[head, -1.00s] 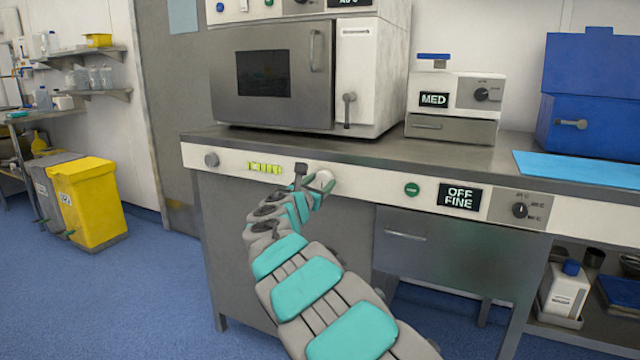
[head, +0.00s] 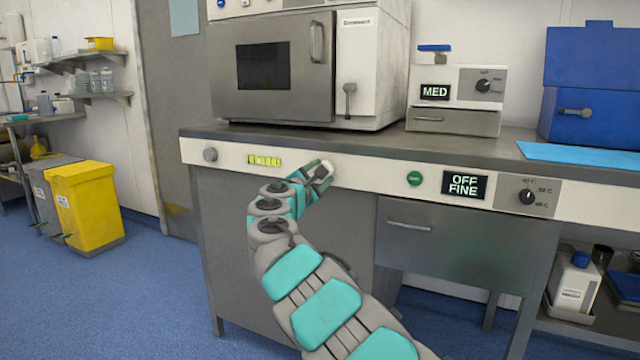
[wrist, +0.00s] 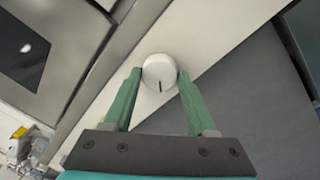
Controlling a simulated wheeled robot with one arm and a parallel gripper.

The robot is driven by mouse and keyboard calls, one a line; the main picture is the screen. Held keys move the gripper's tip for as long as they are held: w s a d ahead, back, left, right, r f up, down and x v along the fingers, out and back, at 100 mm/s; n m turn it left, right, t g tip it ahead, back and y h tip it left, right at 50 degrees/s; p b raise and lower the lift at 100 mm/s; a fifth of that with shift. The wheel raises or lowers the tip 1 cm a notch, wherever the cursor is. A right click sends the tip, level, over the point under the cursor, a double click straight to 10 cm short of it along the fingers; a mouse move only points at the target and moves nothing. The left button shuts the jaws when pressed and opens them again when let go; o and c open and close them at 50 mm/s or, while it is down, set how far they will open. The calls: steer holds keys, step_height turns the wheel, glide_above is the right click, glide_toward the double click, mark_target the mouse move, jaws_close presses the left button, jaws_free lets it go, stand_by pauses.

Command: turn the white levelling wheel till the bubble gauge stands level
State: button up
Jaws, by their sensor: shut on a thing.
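The white levelling wheel (wrist: 159,71) is a round knob with a dark mark on its face, on the white front panel of the table. My gripper (wrist: 158,76) is shut on it, with one green finger at each side of its rim. In the head view my gripper (head: 322,174) covers most of the wheel. The yellow-green bubble gauge (head: 264,160) sits on the panel to the left of the wheel. It has dark marks, but the bubble is too small to read.
A grey knob (head: 210,154) is at the panel's left end. Right of the wheel are a green button (head: 415,178), an OFF FINE display (head: 465,184) and a dial (head: 527,197). An oven (head: 275,75) stands above. A drawer handle (head: 410,225) sticks out below.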

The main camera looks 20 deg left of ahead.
steer(key=m+b, duration=0.3)
steer(key=m, duration=0.3)
steer(key=shift+f+m+h, duration=0.15)
steer(key=shift+m+h, duration=0.15)
steer(key=shift+m, duration=0.3)
steer(key=o, duration=1.4)
steer(key=shift+c, duration=0.2)
steer(key=shift+s, duration=0.1)
steer(key=s+b, duration=0.1)
steer(key=s, duration=0.6)
steer(key=shift+s+a+f, duration=0.2)
steer(key=shift+s, duration=0.05)
